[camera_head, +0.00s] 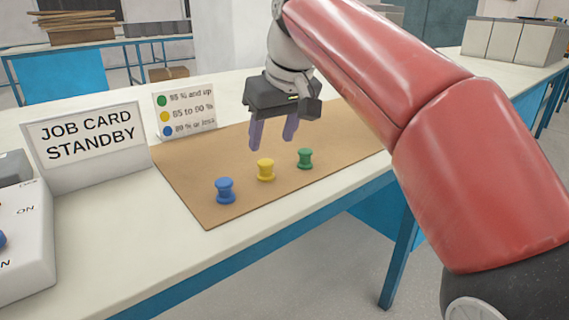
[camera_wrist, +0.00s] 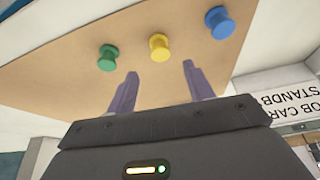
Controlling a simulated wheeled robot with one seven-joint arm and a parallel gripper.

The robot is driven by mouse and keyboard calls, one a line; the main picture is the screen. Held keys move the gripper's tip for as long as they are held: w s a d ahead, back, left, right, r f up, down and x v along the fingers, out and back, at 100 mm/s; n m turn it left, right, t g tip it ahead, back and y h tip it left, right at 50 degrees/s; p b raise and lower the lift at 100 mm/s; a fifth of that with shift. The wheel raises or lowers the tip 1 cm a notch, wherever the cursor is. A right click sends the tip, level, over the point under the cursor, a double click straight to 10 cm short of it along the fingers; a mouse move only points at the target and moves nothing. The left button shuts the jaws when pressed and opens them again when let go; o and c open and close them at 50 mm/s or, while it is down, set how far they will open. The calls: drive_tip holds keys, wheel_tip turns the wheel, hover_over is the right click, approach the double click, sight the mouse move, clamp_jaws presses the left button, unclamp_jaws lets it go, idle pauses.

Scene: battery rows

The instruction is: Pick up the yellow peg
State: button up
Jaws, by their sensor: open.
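The yellow peg (camera_head: 265,170) stands upright on a brown mat (camera_head: 200,165), between a blue peg (camera_head: 225,190) on its left and a green peg (camera_head: 305,158) on its right. My gripper (camera_head: 272,146) is open and empty, pointing down above the mat, over and behind the yellow peg in the head view. In the wrist view the yellow peg (camera_wrist: 159,47) lies beyond the fingertips, roughly between their lines. The wrist view also shows the green peg (camera_wrist: 107,57), the blue peg (camera_wrist: 219,22) and my gripper (camera_wrist: 160,70).
A job card sign (camera_head: 90,140) reading "STANDBY" and a color key card (camera_head: 185,110) stand left of and behind the mat. A control box (camera_head: 25,240) is at the table's left. The mat's right part is clear. Grey boxes (camera_head: 505,40) stand on another bench.

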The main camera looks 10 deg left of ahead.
sight(266, 163)
drive_tip(key=b+x, duration=0.1)
drive_tip(key=x, duration=0.6)
drive_tip(key=shift+s+f+b, duration=0.15)
drive_tip(key=shift+f+b, duration=0.05)
drive_tip(key=shift+b, duration=0.2)
drive_tip(key=c, duration=1)
